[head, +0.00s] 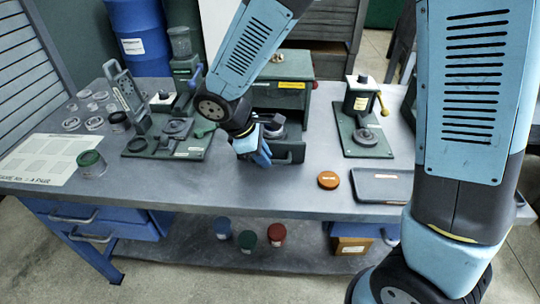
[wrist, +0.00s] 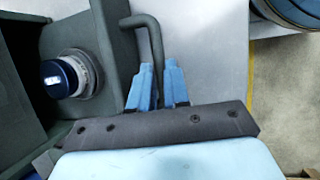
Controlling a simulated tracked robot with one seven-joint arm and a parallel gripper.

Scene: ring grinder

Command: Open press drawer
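The press (head: 283,93), a dark green box with a yellow label, stands at the back middle of the table. Its drawer (head: 291,153) is pulled out toward the front; its wall and front fill the left of the wrist view (wrist: 120,50). A round, dark-topped piece with a pale band (wrist: 68,77) sits inside the drawer. A bent grey drawer handle (wrist: 156,45) runs between the two blue fingers of my gripper (wrist: 159,88), which appear closed on it. In the head view my gripper (head: 258,155) is at the drawer's front left, partly hiding it.
A green fixture (head: 190,145) stands left of the drawer, another (head: 366,138) to the right. An orange disc (head: 328,180) and a grey tray (head: 382,187) lie at the front right. The table in front of the drawer is clear.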

